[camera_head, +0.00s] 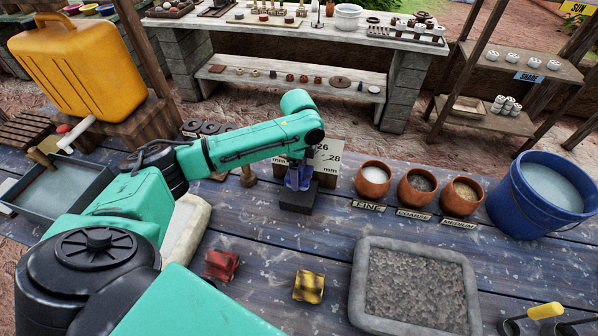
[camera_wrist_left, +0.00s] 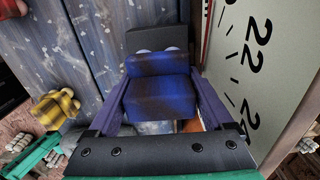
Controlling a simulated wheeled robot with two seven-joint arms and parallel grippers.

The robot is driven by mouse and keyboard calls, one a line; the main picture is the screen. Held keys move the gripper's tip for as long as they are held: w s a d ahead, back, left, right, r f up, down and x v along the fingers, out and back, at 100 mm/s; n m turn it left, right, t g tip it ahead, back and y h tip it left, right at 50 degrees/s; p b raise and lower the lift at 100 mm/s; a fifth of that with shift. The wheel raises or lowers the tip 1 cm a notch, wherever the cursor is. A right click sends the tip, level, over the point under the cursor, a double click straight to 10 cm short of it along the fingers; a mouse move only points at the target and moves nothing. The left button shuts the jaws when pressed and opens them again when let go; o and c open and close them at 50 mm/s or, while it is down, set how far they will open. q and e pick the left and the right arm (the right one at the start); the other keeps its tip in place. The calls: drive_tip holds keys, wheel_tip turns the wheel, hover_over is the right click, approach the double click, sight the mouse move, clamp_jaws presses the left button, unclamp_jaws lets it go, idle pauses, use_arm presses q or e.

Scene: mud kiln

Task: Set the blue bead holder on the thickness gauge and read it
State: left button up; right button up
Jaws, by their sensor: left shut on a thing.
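My left gripper (camera_head: 299,182) is at the thickness gauge, pointing down, beside the white scale board (camera_head: 327,158) marked 26, 28 and mm. In the left wrist view the gripper (camera_wrist_left: 162,100) is shut on the blue bead holder (camera_wrist_left: 160,88), a blue block with dark bands and pale round ends at its far edge. The gauge's black block (camera_head: 297,201) is just below the gripper; it also shows beyond the holder in the wrist view (camera_wrist_left: 157,39). I cannot tell whether the holder touches it. The scale (camera_wrist_left: 258,60) shows 22 and 24 there. My right gripper is out of view.
A red holder (camera_head: 221,264) and a yellow holder (camera_head: 308,286) lie on the blue plank table. A stone tray of grit (camera_head: 364,290) is front right. Three clay pots, the nearest labelled FINE (camera_head: 373,180), and a blue bucket (camera_head: 519,204) stand to the right.

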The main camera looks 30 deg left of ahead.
use_arm(q)
drive_tip(key=shift+r, duration=0.1)
idle(0.3)
drive_tip(key=shift+f, duration=0.2)
drive_tip(key=shift+f+b, duration=0.55)
drive_tip(key=shift+f, duration=1.5)
idle(0.8)
idle(1.2)
wheel_tip(320, 180, up, 7)
drive_tip(key=p, duration=0.8)
drive_tip(key=shift+r+p, duration=0.15)
drive_tip(key=shift+p, duration=0.2)
